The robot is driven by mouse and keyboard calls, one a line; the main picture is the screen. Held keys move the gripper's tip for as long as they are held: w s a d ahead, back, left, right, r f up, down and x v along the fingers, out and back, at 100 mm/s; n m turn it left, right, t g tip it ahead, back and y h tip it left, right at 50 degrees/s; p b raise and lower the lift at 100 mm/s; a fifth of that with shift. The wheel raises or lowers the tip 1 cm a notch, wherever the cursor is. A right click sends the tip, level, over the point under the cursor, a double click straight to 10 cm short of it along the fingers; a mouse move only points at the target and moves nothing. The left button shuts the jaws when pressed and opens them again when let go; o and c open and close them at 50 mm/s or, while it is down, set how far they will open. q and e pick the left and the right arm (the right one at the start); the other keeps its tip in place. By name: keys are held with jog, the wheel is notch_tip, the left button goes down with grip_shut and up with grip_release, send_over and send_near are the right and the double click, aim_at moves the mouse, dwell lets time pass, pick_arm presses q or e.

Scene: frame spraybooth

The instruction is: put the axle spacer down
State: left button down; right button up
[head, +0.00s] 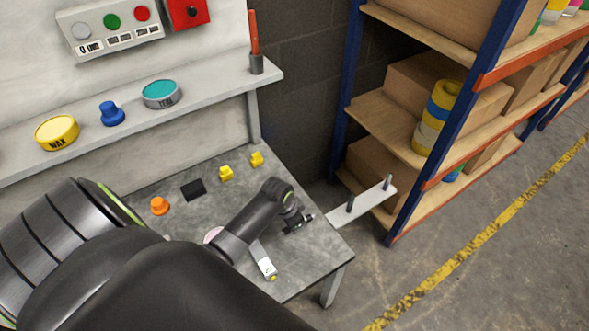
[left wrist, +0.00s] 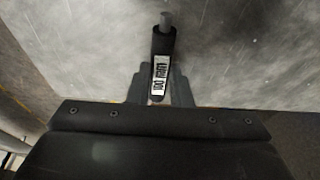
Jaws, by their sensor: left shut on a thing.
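My left gripper (head: 298,222) is above the right part of the grey worktable (head: 305,255) in the head view. In the left wrist view its fingers (left wrist: 160,85) are shut on a black, tube-like piece with a white printed label, which I take to be the axle spacer (left wrist: 164,45). A grey pin-like end (left wrist: 165,20) shows at its far end. Whether the piece touches the tabletop, I cannot tell. In the head view the piece is small and dark and blends with the gripper. My right gripper is not in view.
Two yellow parts (head: 226,173), a black square (head: 193,190) and an orange part (head: 159,206) lie on the worktable. A white item with a yellow tip (head: 264,262) lies near the front. A pale bar with two pegs (head: 375,200) is beyond the right edge, by the shelving (head: 455,120).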

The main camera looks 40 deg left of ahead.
aim_at(287, 229)
pick_arm(q)
jog(key=shift+f, duration=0.2)
jog(key=c, duration=1.3)
grip_release()
jog(key=p+v, duration=0.2)
jog(key=v, duration=1)
jog(key=shift+r, duration=0.1)
